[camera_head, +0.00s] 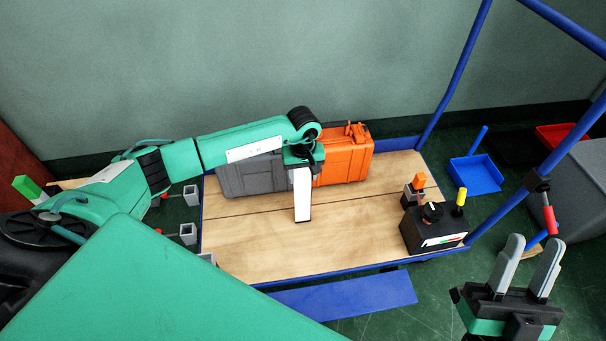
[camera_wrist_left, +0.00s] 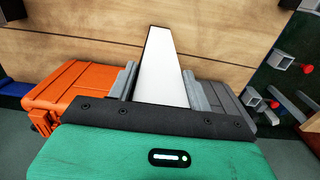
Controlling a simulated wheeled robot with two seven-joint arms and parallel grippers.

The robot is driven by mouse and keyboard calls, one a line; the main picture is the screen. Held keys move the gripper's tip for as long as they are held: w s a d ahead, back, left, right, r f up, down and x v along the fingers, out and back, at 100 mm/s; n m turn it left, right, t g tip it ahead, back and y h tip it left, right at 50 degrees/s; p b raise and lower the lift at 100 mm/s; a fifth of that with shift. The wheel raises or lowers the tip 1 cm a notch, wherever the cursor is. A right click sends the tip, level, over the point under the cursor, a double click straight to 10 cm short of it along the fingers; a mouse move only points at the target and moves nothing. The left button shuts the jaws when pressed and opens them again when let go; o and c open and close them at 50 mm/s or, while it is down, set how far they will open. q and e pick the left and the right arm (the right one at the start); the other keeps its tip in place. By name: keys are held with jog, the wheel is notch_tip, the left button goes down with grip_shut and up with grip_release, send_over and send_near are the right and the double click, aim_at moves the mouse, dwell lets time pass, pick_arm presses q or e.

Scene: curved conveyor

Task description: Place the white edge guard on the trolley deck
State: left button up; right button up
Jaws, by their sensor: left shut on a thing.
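The white edge guard (camera_head: 302,196) is a narrow white strip over the wooden trolley deck (camera_head: 262,243). My left gripper (camera_head: 303,170) is shut on it, beside the orange and grey cases. In the left wrist view the guard (camera_wrist_left: 161,68) runs between the two grey fingers (camera_wrist_left: 160,90) and points out over the planks. I cannot tell whether its far end touches the deck. My right gripper (camera_head: 534,246) is open and empty at the lower right, outside the trolley.
A grey case (camera_head: 240,178) and an orange case (camera_head: 343,163) stand along the deck's back edge. A black box with a knob (camera_head: 433,230) stands at the right end. Blue handle rails (camera_head: 458,75) rise there. The deck's front middle is clear.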

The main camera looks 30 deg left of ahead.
pick_arm(q)
jog(key=shift+f, duration=0.1)
jog(key=o, duration=1.3)
